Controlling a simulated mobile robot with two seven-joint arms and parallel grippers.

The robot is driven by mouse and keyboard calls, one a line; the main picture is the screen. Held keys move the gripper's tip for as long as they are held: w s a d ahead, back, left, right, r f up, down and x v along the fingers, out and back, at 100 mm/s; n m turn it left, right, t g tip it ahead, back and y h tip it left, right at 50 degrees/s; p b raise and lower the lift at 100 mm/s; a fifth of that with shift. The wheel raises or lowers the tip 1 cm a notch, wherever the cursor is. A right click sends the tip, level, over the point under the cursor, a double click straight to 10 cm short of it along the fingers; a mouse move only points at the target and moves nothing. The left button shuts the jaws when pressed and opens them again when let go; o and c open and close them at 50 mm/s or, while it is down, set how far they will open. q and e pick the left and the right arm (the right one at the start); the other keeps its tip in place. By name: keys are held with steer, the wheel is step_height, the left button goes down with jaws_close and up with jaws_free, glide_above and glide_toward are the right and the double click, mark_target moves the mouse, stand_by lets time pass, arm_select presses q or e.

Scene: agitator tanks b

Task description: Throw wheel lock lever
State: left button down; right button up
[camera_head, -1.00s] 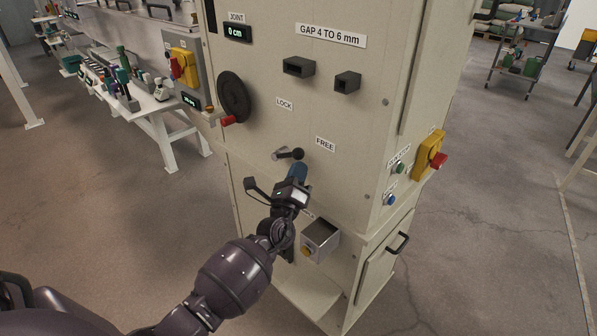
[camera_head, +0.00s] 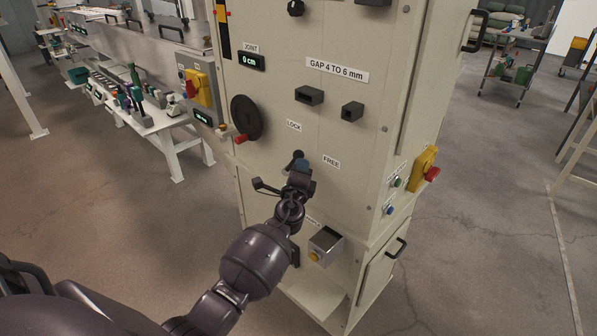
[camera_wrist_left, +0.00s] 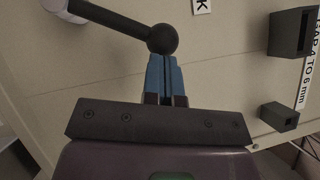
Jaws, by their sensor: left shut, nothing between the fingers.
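The wheel lock lever is a black rod with a ball knob. Its knob (camera_head: 297,155) shows in the head view just below the LOCK label (camera_head: 293,126), up and left of the FREE label (camera_head: 331,162); my gripper hides most of the rod. In the left wrist view the lever (camera_wrist_left: 115,22) runs from a pale hub at the top left to its round knob. My left gripper (camera_head: 302,164) is shut and empty. Its blue fingertips (camera_wrist_left: 164,60) are right at the knob, seemingly touching it, not around it.
A black handwheel (camera_head: 246,118) with a red grip is up and left on the panel. Two black square sockets (camera_head: 309,96) protrude above right. A grey box (camera_head: 325,245) sticks out below. A yellow and red switch (camera_head: 425,170) is on the right side face.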

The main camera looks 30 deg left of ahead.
mark_target(295, 154)
arm_select(q)
steer(key=r+n+p, duration=0.1)
steer(key=a+r+n+g+p, duration=0.1)
steer(key=a+r+p, duration=0.1)
steer(key=shift+w+a+n+g+p, duration=0.1)
steer(key=shift+w+n+g+p, duration=0.15)
steer(key=shift+n+g+p, duration=0.15)
steer(key=a, duration=0.1)
steer(key=a+n+p, duration=0.1)
steer(key=g+p, duration=0.1)
steer(key=shift+w+a+r+n+h, duration=0.15)
steer(key=shift+w+a+n+h, duration=0.15)
steer(key=shift+a, duration=0.1)
arm_select(e)
steer(key=r, duration=0.3)
steer(key=s+d+r, duration=0.1)
steer(key=r, duration=0.1)
arm_select(q)
steer(key=shift+a, duration=0.1)
arm_select(e)
steer(key=shift+s+f, duration=0.25)
steer(key=shift+s, duration=0.1)
steer(key=shift+w+r, duration=0.1)
